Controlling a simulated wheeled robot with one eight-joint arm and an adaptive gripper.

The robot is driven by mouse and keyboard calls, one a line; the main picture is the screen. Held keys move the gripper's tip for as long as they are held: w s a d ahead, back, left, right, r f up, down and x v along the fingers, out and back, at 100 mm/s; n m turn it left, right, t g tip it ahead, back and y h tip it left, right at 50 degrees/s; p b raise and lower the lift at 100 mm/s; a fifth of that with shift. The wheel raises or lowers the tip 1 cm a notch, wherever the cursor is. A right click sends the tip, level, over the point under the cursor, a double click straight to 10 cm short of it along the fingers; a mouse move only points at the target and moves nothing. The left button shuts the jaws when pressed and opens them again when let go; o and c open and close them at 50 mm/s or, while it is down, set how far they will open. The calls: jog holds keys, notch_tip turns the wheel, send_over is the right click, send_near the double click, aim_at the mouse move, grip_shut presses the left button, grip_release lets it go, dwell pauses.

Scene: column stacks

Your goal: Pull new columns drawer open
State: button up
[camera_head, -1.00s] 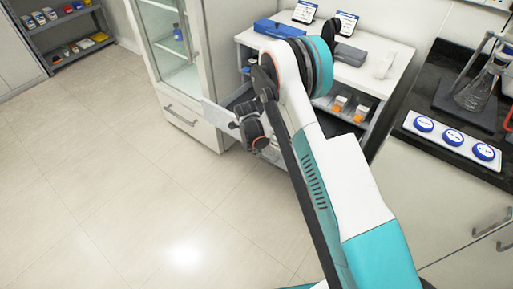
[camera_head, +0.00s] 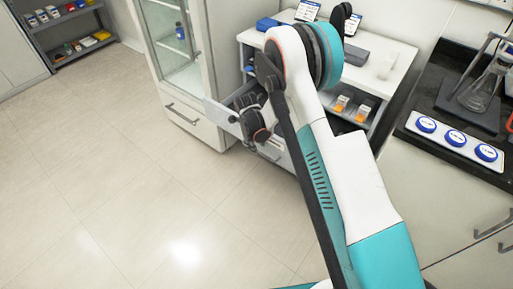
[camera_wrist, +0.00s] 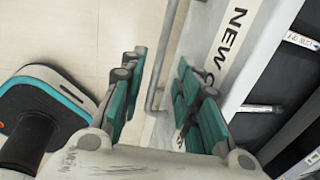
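The new columns drawer stands partly out, with a pale front (camera_wrist: 222,48) whose label starts "NEW C"; the rest is hidden by my gripper. Its grey bar handle (camera_wrist: 158,62) runs along the front. In the wrist view my gripper (camera_wrist: 160,78) has its teal fingers apart, one on each side of the handle, with a gap visible. Boxes or tubes with white labels (camera_wrist: 262,108) lie in the drawer. In the head view the drawer's pale panel (camera_head: 222,116) shows left of my gripper (camera_head: 257,128), and my arm hides much of the rest.
A glass-door cabinet (camera_head: 180,103) stands left of the drawer unit. The white bench (camera_head: 375,67) above holds tablets and a blue case (camera_head: 267,24). A dark counter (camera_head: 428,113) with glassware is at right. The floor (camera_head: 110,175) in front is clear.

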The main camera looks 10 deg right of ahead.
notch_tip(320, 180, up, 8)
jog(key=s+a, duration=0.1)
jog(key=shift+r, duration=0.25)
jog(key=shift+s, duration=0.1)
dwell(0.3)
jog(key=s+d+r+n+t, duration=0.15)
jog(key=s+r+n, duration=0.25)
jog(key=r, duration=0.4)
jog(key=s+d+r+n+y, duration=0.1)
jog(key=s+d+r+n, duration=0.25)
jog(key=r, duration=0.45)
jog(key=s+d+r+n+t, duration=0.1)
jog(key=s+d+r+n, duration=0.1)
jog(key=s+r+n, duration=0.45)
jog(key=s+d+r+n+t, duration=0.1)
jog(key=s+d+r+n, duration=0.1)
jog(key=s+n, duration=0.4)
jog(key=s+d+r+n+t, duration=0.2)
jog(key=s+r+n, duration=0.3)
jog(key=s, duration=0.8)
jog(key=shift+d+n+y, duration=0.3)
jog(key=shift+d+n, duration=0.4)
jog(key=shift+n, duration=0.3)
jog(key=shift+w+r, duration=0.1)
